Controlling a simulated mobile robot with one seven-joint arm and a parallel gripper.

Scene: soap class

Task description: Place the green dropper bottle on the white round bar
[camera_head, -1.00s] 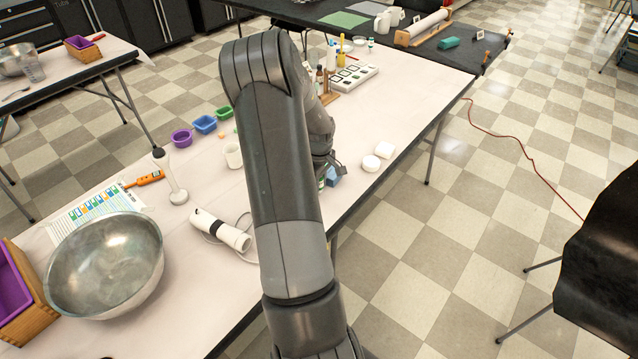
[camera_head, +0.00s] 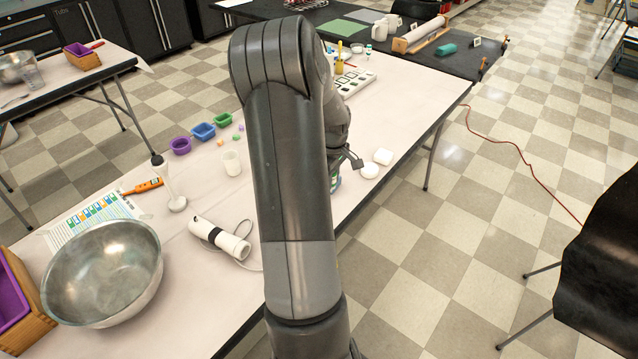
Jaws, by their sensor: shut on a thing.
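My gripper (camera_head: 348,161) is mostly hidden behind my own arm at the table's right edge; a dark finger shows. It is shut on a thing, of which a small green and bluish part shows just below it. This looks like the green dropper bottle (camera_head: 335,184), but most of it is hidden. The white round bar (camera_head: 369,172) lies on the table just right of the gripper, close by but seemingly apart from it. A second white bar (camera_head: 383,156), squarer in shape, lies just behind it.
A metal bowl (camera_head: 102,274), a white cylindrical device (camera_head: 220,239) with a cable and a white cup (camera_head: 232,163) are on the left of the table. Small coloured trays (camera_head: 204,131) and a white sample tray (camera_head: 354,80) stand farther back. The table's right edge is close.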

